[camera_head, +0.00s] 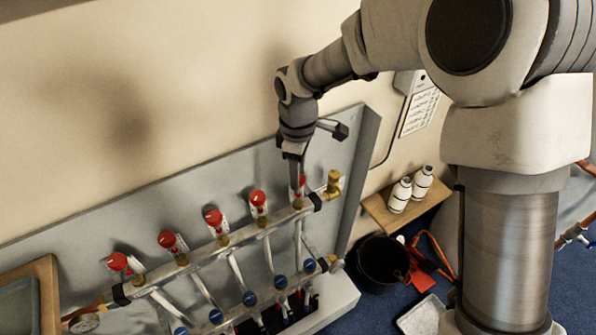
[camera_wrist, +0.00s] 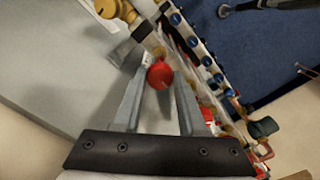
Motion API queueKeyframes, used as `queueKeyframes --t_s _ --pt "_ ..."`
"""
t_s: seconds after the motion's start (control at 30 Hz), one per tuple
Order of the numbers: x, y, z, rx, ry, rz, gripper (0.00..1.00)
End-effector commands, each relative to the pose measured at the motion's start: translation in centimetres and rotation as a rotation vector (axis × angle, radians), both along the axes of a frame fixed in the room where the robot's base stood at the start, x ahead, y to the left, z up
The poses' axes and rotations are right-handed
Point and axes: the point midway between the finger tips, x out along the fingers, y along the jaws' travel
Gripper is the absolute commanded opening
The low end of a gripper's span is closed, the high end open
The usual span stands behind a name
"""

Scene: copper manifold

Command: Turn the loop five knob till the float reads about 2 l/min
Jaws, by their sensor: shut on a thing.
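The rightmost red knob, which I take as the loop five knob (camera_head: 302,181), is partly hidden under my gripper (camera_head: 297,174). In the wrist view this red knob (camera_wrist: 160,75) sits between the fingertips of my gripper (camera_wrist: 158,82). My gripper is shut on it, reaching down from above. I cannot make out the float or its scale in either view.
The neighbouring red knob (camera_head: 258,198) stands close to the left. A brass fitting (camera_head: 333,183) is close on the right. Blue caps (camera_head: 280,282) line the lower bar. A grey back panel (camera_head: 355,150) rises behind. A black bucket (camera_head: 380,264) and white bottles (camera_head: 400,194) stand right.

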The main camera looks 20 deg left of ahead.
Motion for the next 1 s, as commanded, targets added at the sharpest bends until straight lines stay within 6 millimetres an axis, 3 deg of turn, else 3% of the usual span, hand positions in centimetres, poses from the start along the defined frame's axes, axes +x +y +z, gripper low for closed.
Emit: queueKeyframes --t_s 0.27,0.3,0.43,0.77,1.0 --pt "0.1 0.1 0.1 0.003 -0.003 -0.001 0.0" --pt "0.1 0.1 0.1 0.003 -0.003 -0.001 0.48" --pt "0.1 0.1 0.1 0.002 -0.002 -0.001 0.71" --pt "0.0 0.0 0.2 0.001 -0.001 -0.002 0.71" --pt "0.1 0.1 3.8 0.004 -0.006 -0.003 0.71"
